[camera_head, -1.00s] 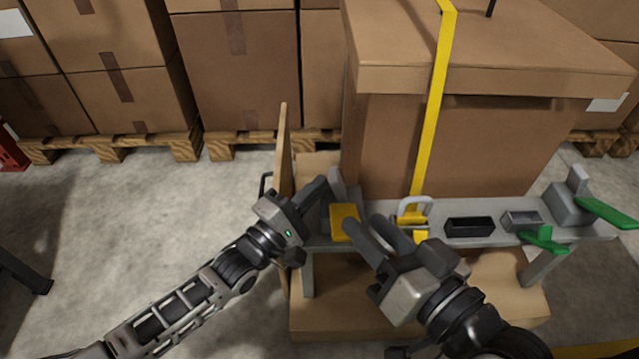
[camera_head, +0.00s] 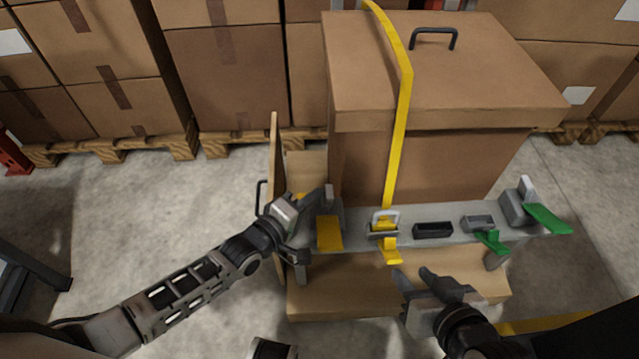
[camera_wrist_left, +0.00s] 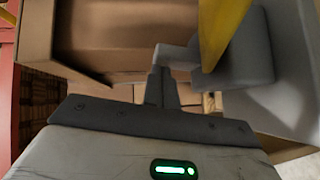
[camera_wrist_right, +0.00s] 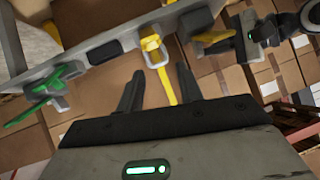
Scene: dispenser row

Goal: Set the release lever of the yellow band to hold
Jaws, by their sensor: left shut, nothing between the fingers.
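The yellow band (camera_head: 401,125) runs over the large carton and down its front to a yellow and grey buckle (camera_head: 383,230) on the grey rail. A yellow tab (camera_head: 391,254) hangs at the buckle's front. A flat yellow lever (camera_head: 329,235) sits at the rail's left end, beside a grey housing, pointing towards me. My left gripper (camera_head: 328,196) is shut and empty at this housing; its fingertips (camera_wrist_left: 161,75) are close to a grey block, contact unclear. My right gripper (camera_head: 413,274) is open and empty, in front of and below the rail, apart from the buckle (camera_wrist_right: 151,47).
A green lever (camera_head: 547,218) and a green tab (camera_head: 490,241) are at the rail's right. A black tray (camera_head: 433,230) lies between. The large carton (camera_head: 430,150) stands behind the rail. An upright wooden board (camera_head: 274,180) is close to my left gripper.

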